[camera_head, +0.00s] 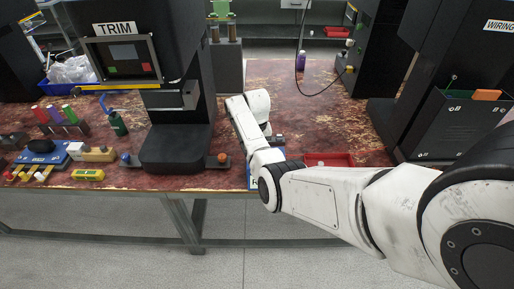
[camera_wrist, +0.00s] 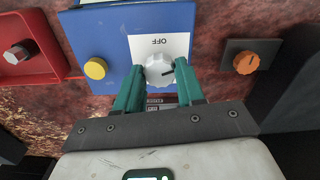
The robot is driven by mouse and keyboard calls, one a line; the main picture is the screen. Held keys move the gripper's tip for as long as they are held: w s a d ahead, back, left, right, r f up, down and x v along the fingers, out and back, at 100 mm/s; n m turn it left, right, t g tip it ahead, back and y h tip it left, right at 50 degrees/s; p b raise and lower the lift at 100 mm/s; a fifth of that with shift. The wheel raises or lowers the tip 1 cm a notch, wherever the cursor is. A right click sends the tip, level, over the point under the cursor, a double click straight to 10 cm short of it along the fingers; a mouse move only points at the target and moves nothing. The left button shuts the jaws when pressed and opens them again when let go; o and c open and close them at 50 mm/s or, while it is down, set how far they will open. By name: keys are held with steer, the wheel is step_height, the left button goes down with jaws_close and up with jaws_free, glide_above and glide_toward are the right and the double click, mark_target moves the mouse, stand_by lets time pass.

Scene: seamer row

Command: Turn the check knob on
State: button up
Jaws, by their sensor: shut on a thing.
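The check knob (camera_wrist: 157,74) is a pale grey ridged dial on a white plate (camera_wrist: 178,44) lettered OFF, on the face of a blue box (camera_wrist: 111,32). A dark pointer mark on the knob points to the right in the wrist view, away from the OFF lettering. My gripper (camera_wrist: 159,66) has green fingers, one on each side of the knob, and is shut on it. In the head view my arm hides the gripper and the knob; only a sliver of the blue box (camera_head: 252,183) shows at the table's front edge.
A yellow button (camera_wrist: 95,68) is on the blue box beside the knob. An orange knob (camera_wrist: 246,63) on a dark base stands close to my gripper. A red tray (camera_wrist: 42,68) lies on the other side. The TRIM machine (camera_head: 180,148) stands left of my arm.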

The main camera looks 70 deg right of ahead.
steer(key=shift+w+r+m, duration=0.1)
steer(key=shift+m, duration=1.7)
steer(key=o, duration=1)
step_height(320, 180, up, 11)
steer(key=shift+f+b, duration=0.15)
steer(key=shift+b, duration=0.2)
